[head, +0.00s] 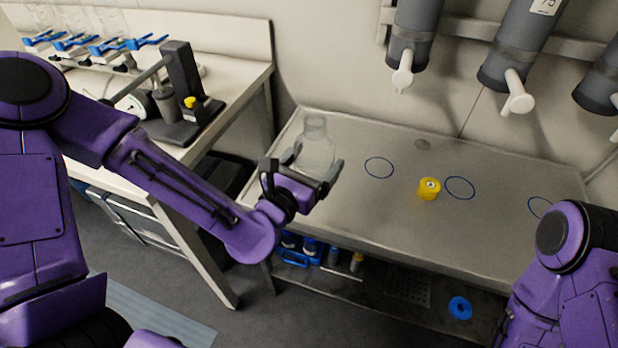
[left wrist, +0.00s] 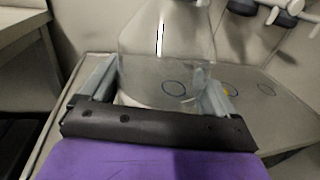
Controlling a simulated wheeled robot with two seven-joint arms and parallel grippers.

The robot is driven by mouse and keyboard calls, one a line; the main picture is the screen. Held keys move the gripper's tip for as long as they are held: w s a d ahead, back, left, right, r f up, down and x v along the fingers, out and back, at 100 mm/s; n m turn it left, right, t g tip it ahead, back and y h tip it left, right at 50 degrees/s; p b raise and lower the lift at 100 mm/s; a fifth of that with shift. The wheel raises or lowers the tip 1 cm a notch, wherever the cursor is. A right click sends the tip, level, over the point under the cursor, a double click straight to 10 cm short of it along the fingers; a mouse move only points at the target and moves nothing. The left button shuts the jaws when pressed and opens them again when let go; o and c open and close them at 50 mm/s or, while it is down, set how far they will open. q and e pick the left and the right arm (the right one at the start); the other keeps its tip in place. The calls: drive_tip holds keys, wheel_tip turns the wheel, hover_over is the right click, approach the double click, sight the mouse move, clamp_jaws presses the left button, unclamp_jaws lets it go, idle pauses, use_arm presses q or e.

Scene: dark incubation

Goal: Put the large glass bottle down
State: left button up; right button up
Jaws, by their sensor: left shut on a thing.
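The large glass bottle (head: 316,148) is clear and upright, at the left part of the metal table (head: 400,222). My left gripper (head: 308,172) is shut on it, with one finger on each side of its lower body. In the left wrist view the bottle (left wrist: 166,50) fills the space between the fingers of the gripper (left wrist: 160,100). I cannot tell whether its base touches the table. Of my right arm only purple links show at the lower right of the head view; its gripper is not seen.
A yellow cap-like object (head: 428,189) sits on the table among blue circle outlines (head: 379,168). Grey cylinders with white taps (head: 415,40) hang on the wall above. A bench (head: 215,100) with a stand stands at the left. The table's right half is mostly clear.

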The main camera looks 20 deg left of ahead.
use_arm(q)
drive_tip(key=b, duration=0.1)
drive_tip(key=w+f+b, duration=0.1)
drive_tip(key=shift+w+a+f+b, duration=0.1)
drive_tip(key=shift+w+a+b, duration=0.15)
drive_tip(key=shift+b, duration=0.15)
drive_tip(key=w+a+f, duration=0.1)
drive_tip(key=w+f, duration=0.1)
drive_tip(key=f, duration=0.1)
drive_tip(key=w+a+f+p, duration=0.1)
drive_tip(key=w+f, duration=0.2)
drive_tip(key=w+a+f, duration=0.1)
drive_tip(key=w+f, duration=0.2)
drive_tip(key=shift+w+a+f, duration=0.1)
drive_tip(key=shift+a+f, duration=0.1)
drive_tip(key=shift+f, duration=0.45)
use_arm(e)
wheel_tip(320, 180, down, 4)
drive_tip(key=shift+r, duration=0.25)
